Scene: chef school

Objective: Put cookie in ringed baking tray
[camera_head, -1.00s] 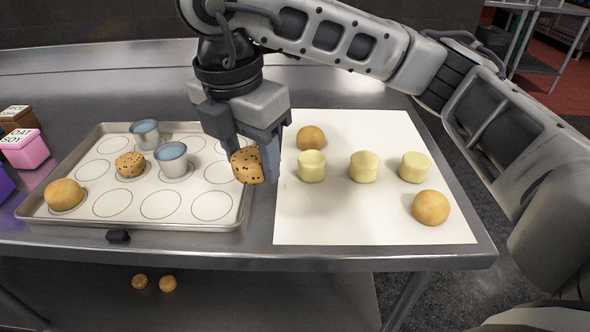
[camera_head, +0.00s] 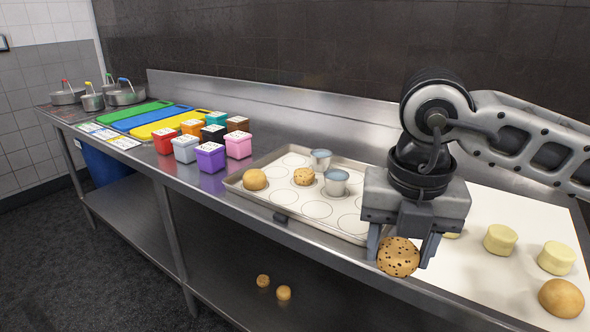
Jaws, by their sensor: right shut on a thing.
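My right gripper (camera_head: 402,252) is shut on a brown speckled cookie (camera_head: 398,258). It holds the cookie near the tray's right end, in front of the white sheet's left part; the height above the counter is hard to tell. The ringed baking tray (camera_head: 258,197) lies on the steel counter, left of the gripper, with several printed circles. On it are a plain round bun (camera_head: 254,179) at the left, a speckled cookie (camera_head: 304,176), and two blue-grey metal cups (camera_head: 336,184), (camera_head: 320,160). The tray's right end is partly hidden by my gripper. My left gripper is not in view.
A white sheet (camera_head: 468,272) on the right bears pale dough cylinders (camera_head: 500,239) and a plain bun (camera_head: 561,298). Coloured boxes (camera_head: 210,156) stand left of the tray. Cutting boards (camera_head: 150,117) and pots (camera_head: 126,93) are farther left. Two small round pieces (camera_head: 283,293) lie on the lower shelf.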

